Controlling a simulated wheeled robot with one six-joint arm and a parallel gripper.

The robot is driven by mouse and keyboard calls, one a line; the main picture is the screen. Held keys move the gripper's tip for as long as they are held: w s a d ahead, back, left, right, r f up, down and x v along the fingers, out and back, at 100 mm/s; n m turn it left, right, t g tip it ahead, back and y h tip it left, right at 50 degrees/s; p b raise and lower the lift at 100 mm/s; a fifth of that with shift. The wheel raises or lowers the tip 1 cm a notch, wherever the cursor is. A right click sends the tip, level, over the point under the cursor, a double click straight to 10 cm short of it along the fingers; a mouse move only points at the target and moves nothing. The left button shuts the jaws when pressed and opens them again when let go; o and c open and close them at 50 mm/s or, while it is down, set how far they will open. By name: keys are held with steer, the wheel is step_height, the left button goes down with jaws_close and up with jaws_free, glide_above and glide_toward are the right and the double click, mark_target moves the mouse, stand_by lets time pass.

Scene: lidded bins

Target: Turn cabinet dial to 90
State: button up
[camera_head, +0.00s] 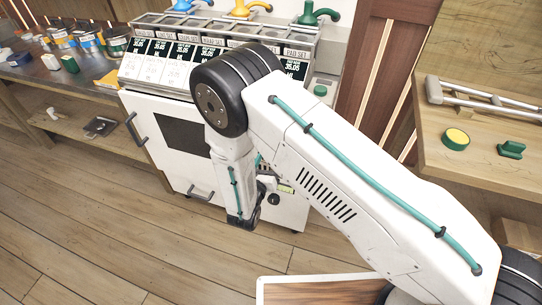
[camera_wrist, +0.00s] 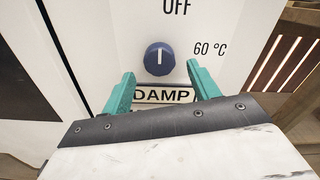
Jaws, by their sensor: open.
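The white cabinet (camera_head: 180,180) stands against the back wall, below a row of lidded bins. Its dial (camera_wrist: 160,59) is a dark blue round knob with a white pointer line, which stands upright toward the word OFF. A "60 °C" mark is to the dial's right and a DAMP label is below it. My gripper (camera_wrist: 163,84) is open and empty, its two green fingers pointing at the cabinet front. The fingertips lie just below the dial in the wrist view, on either side of it; I see no contact. In the head view my arm hides much of the cabinet's right side.
Lidded bins (camera_head: 190,50) with price cards top the cabinet. A wooden shelf (camera_head: 480,150) at right holds a yellow-topped green disc (camera_head: 456,139) and a green block (camera_head: 511,149). A cluttered counter (camera_head: 50,75) is at left. The wooden floor (camera_head: 90,220) in front is clear.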

steer(key=x, duration=0.2)
steer(key=shift+w+d, duration=0.1)
steer(key=shift+w, duration=0.15)
steer(key=c, duration=1)
steer(key=shift+o, duration=0.2)
